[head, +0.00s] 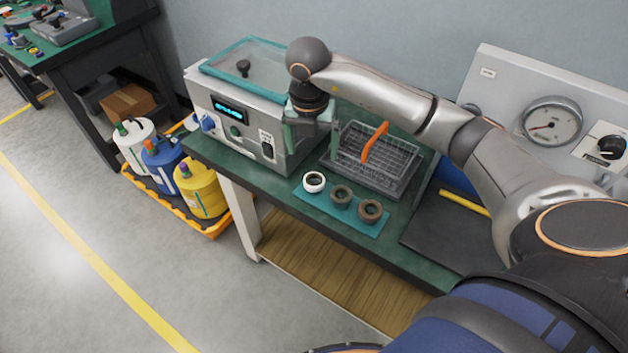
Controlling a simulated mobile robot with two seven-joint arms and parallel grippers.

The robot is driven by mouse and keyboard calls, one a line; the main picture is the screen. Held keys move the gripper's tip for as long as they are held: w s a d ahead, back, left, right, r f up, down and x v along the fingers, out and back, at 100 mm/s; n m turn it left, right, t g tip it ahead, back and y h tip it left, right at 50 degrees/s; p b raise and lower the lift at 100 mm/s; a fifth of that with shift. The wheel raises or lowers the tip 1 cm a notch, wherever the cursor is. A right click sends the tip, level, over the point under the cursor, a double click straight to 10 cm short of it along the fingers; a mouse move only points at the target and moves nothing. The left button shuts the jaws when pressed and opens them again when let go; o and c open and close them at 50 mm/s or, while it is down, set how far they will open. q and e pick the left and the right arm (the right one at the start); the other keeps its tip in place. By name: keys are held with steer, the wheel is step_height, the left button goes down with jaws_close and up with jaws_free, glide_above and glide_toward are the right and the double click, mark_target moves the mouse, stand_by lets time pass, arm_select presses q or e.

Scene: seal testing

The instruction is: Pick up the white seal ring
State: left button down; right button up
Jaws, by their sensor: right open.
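The white seal ring (314,182) lies at the left end of a teal mat (352,222) near the front edge of the green bench. Two brown rings, a middle one (341,195) and a right one (370,211), lie in a row to its right. My right gripper (312,143) points down with its fingers apart and empty. It appears above and behind the white ring, apart from it, in front of the test machine. My left gripper is out of view.
A test machine (235,135) with a teal-framed lid stands behind left. A wire basket (383,170) with an orange handle (375,142) stands behind the rings. A gauge panel (555,75) is at the right.

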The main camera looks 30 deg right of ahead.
glide_above(314, 182)
steer(key=f, duration=0.5)
steer(key=shift+s+a+f, duration=0.15)
steer(key=shift+s+a, duration=0.1)
steer(key=shift+a, duration=0.1)
steer(key=shift+w+d+f+p, duration=0.1)
steer(key=shift+f+p, duration=0.2)
steer(key=shift+f, duration=1.1)
steer(key=shift+w+d+f+p, duration=0.1)
steer(key=shift+f+p, duration=0.15)
steer(key=shift+f, duration=1.1)
steer(key=shift+c, duration=0.3)
steer(key=c, duration=1.4)
steer(key=shift+r, duration=0.15)
steer(key=shift+c, duration=0.2)
